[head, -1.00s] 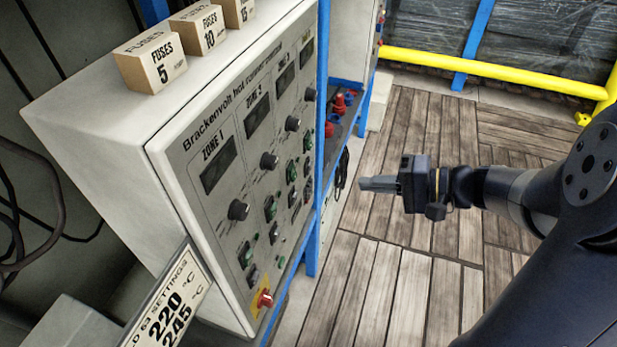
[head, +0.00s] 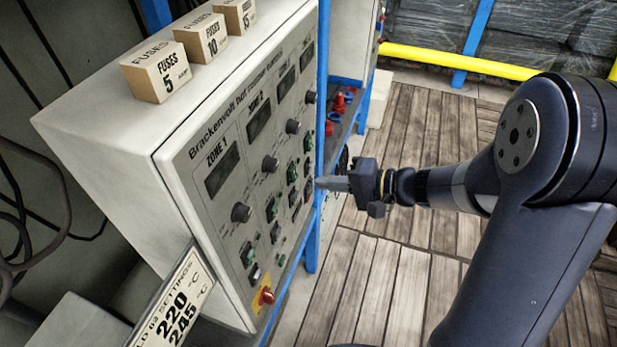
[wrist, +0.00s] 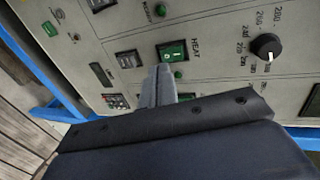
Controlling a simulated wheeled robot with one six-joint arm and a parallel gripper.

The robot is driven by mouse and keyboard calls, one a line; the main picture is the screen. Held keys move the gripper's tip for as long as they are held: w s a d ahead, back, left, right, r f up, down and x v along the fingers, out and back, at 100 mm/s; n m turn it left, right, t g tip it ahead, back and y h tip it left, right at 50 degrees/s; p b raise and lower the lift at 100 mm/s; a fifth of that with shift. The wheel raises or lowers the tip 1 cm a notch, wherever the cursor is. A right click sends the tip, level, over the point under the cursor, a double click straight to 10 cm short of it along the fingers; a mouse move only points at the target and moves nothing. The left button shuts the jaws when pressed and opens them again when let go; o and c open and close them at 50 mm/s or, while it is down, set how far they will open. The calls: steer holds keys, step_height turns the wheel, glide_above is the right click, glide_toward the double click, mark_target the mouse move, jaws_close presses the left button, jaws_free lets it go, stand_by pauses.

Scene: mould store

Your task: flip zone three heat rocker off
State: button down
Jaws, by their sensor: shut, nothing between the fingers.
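The control panel (head: 205,150) has zone columns, each with a display, a knob and rockers. The zone three green heat rocker (head: 292,172) is below the third knob (head: 292,127). My gripper (head: 320,183) is shut and empty, pointing left at the panel from the right. In the wrist view, its fingertips (wrist: 160,70) show just beside and below a green rocker (wrist: 172,52) marked HEAT. No zone name shows there. Whether the tips touch the panel, and which way the rocker is tilted, I cannot tell.
A dark rocker (wrist: 128,59) and a knob (wrist: 267,46) flank the green one. A red button (head: 264,297) sits at the panel's lower corner. A blue post (head: 322,100) runs along its right edge. Fuse boxes (head: 160,75) stand on top. The wooden floor (head: 370,270) is clear.

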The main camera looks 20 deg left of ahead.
steer(key=p+x, duration=0.1)
steer(key=x, duration=0.4)
steer(key=shift+f, duration=0.1)
steer(key=shift+w+a+f+b, duration=0.1)
steer(key=shift+f+b, duration=0.2)
steer(key=shift+b, duration=0.65)
steer(key=shift+y+b, duration=0.3)
steer(key=shift+r, duration=0.15)
steer(key=s+d+b, duration=0.1)
steer(key=d+b, duration=0.2)
steer(key=d, duration=1.1)
steer(key=shift+b, duration=0.4)
